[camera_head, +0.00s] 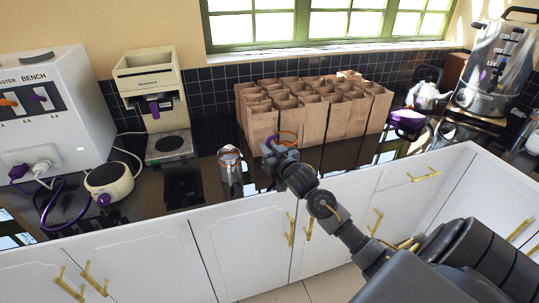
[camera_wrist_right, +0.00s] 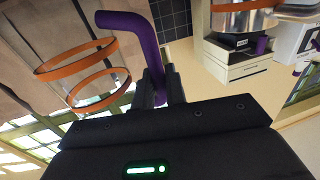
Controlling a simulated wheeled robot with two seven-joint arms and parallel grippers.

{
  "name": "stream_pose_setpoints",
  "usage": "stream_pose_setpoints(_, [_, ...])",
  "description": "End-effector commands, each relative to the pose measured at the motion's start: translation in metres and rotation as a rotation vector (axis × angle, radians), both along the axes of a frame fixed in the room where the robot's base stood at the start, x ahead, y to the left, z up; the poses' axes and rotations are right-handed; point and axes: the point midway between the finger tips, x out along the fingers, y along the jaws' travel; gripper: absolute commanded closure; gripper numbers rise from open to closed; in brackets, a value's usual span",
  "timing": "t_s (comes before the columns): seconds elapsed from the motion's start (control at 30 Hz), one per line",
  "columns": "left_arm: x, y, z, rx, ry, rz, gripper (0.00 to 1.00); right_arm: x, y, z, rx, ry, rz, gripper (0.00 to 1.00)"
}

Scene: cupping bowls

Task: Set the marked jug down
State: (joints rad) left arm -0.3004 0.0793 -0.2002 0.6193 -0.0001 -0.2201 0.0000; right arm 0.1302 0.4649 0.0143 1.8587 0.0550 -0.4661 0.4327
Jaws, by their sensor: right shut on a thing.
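My right gripper (camera_head: 276,150) reaches over the counter in front of the paper bags. In the right wrist view the fingers (camera_wrist_right: 160,88) are shut on a purple handle (camera_wrist_right: 146,45). Beside that handle are two orange bands (camera_wrist_right: 77,57) that seem to belong to a clear jug; its glass wall hardly shows. Whether the jug's base touches the counter I cannot tell. Another, shiny jug (camera_head: 231,166) stands on the counter to the left. My left gripper is not in view.
Brown paper bags (camera_head: 330,112) fill the counter behind the gripper. A grinder (camera_head: 150,80), a dark scale-like plate (camera_head: 183,188) and a round cream device (camera_head: 108,182) are to the left. A kettle (camera_head: 428,95) and a large urn (camera_head: 487,75) are at right. The dark counter front is narrow.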

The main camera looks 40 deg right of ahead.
Motion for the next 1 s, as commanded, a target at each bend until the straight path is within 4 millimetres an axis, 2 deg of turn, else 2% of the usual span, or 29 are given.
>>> stream_pose_setpoints(0.27, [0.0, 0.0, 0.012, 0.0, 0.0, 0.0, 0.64, 0.002, -0.003, -0.032, 0.001, 0.003, -0.001, 1.0])
stream_pose_setpoints(0.67, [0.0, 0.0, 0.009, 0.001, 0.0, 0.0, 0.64, 0.002, -0.003, -0.038, 0.0, 0.0, -0.001, 1.0])
stream_pose_setpoints(0.7, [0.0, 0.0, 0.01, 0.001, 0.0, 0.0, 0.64, 0.002, -0.003, -0.038, 0.0, 0.001, -0.001, 0.83])
stream_pose_setpoints(0.83, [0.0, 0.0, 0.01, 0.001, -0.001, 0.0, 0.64, 0.002, -0.003, -0.038, 0.0, 0.001, -0.001, 0.66])
stream_pose_setpoints(1.0, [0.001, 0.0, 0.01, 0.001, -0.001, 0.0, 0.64, 0.002, -0.003, -0.038, 0.0, 0.001, -0.001, 0.65])
